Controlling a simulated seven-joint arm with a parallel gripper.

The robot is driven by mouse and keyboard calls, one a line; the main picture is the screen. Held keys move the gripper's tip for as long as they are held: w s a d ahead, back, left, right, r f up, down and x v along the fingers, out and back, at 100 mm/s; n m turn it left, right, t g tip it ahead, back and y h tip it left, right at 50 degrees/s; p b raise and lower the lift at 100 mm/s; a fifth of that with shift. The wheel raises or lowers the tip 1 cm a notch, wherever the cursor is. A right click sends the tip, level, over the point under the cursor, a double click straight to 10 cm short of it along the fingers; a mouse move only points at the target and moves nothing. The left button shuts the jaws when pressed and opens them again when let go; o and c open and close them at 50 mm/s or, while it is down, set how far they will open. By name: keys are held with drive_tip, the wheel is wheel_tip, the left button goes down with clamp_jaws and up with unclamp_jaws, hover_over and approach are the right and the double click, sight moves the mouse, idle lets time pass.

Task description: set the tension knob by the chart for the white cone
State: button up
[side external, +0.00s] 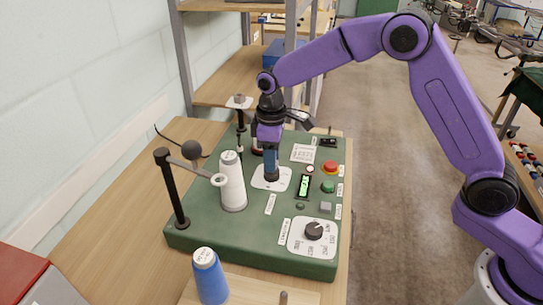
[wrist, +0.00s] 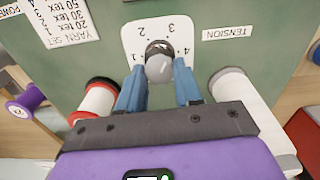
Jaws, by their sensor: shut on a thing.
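The tension knob (wrist: 159,66) is a dark, round knob with a grey top on a white dial plate (wrist: 133,38) numbered 1 to 4. The plate also shows in the side view (side external: 284,183). My gripper (side external: 271,177) points straight down over it, its blue fingers (wrist: 160,80) shut on the knob's two sides. The knob's pointer cannot be made out. The white cone (side external: 232,184) stands upright left of my gripper and shows in the wrist view (wrist: 240,98). The chart (side external: 303,153) lies behind the dial; in the wrist view (wrist: 62,22) it is upside down and partly cut off.
A second, black knob (side external: 314,230) sits on a front-right dial. A red button (side external: 330,167), green button (side external: 327,186) and green display (side external: 304,186) are to the right. A post with a guide arm (side external: 172,185) stands left. A blue cone (side external: 210,276) stands in front.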

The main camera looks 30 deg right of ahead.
drive_tip(key=shift+r, duration=0.1)
idle(0.3)
drive_tip(key=o, duration=1)
drive_tip(key=shift+o, duration=0.2)
wheel_tip(320, 180, up, 17)
drive_tip(key=shift+r, duration=0.2)
drive_tip(key=s+d+f+n, duration=0.1)
drive_tip(key=s+d+f, duration=0.2)
drive_tip(key=s, duration=0.9)
drive_tip(key=s+d+f+n, duration=0.1)
drive_tip(key=s+d+f, duration=0.3)
drive_tip(key=s+d, duration=0.3)
drive_tip(key=s+d+f+n, duration=0.1)
drive_tip(key=s+d+f, duration=0.2)
drive_tip(key=s, duration=1.4)
drive_tip(key=shift+d+f, duration=0.4)
drive_tip(key=shift+d, duration=0.7)
